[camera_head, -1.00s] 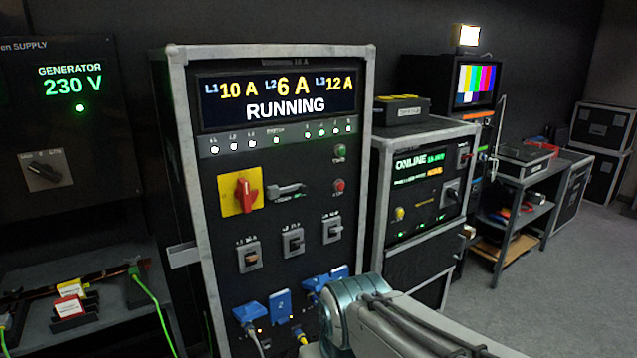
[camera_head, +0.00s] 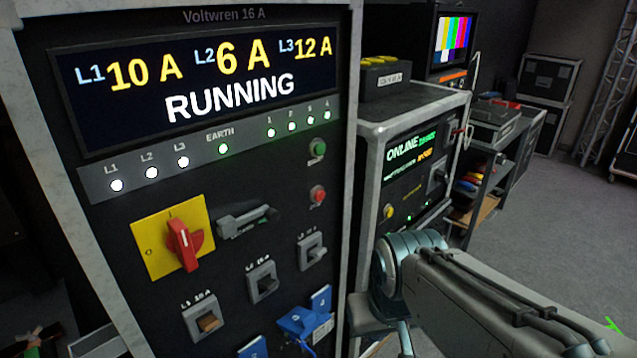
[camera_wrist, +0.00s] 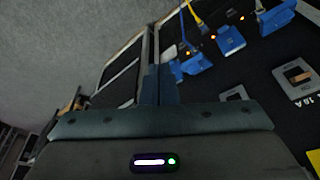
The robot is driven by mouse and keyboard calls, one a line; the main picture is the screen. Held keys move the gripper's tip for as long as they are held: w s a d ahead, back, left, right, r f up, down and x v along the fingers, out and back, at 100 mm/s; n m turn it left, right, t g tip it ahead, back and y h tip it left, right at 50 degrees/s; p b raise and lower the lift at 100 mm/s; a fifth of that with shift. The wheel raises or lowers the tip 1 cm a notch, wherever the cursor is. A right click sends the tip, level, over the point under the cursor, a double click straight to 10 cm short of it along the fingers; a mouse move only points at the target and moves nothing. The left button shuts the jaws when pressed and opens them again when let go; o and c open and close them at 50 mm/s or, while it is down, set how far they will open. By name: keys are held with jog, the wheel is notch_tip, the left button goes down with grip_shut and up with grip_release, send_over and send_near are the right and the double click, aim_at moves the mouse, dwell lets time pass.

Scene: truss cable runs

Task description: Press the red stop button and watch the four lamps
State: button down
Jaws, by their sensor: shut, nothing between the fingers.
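The red stop button (camera_head: 318,195) is on the right side of the black power rack's panel, below a green button (camera_head: 317,148). Four small lamps, numbered 1 to 4, sit in the grey strip above it: lamp 1 (camera_head: 270,132), lamp 2 (camera_head: 291,126), lamp 3 (camera_head: 310,120) and lamp 4 (camera_head: 327,115). The display (camera_head: 225,75) reads RUNNING with 10 A, 6 A and 12 A. My gripper (camera_wrist: 160,84) is shut and empty in the wrist view, near blue plugs (camera_wrist: 230,40). The stop button is not visible in the wrist view.
A red rotary switch (camera_head: 183,243) on a yellow plate, a lever handle (camera_head: 246,221) and breakers (camera_head: 262,281) crowd the panel around the button. A second rack (camera_head: 400,115) stands to the right. Open floor (camera_head: 560,210) lies at the far right.

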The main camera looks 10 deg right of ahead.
aim_at(320, 196)
jog(key=w+d+r+m+t+y+p, duration=0.1)
jog(key=w+d+r+m+t, duration=0.1)
jog(key=w+m, duration=0.7)
jog(key=w+d+r+m+t+y+p, duration=0.1)
jog(key=w+r+m+t+y, duration=0.1)
jog(key=w+m, duration=0.8)
jog(key=w+r+t, duration=0.1)
jog(key=w, duration=0.2)
jog(key=shift+w+d+r+y, duration=0.2)
jog(key=shift+w+d+y, duration=0.05)
jog(key=shift+d+y, duration=0.1)
jog(key=w+a+p, duration=0.2)
jog(key=w+a, duration=0.3)
jog(key=w, duration=0.2)
jog(key=shift+p, duration=0.3)
jog(key=shift+w+a, duration=0.2)
dwell(0.7)
jog(key=shift+w+a, duration=0.15)
jog(key=shift+w, duration=0.05)
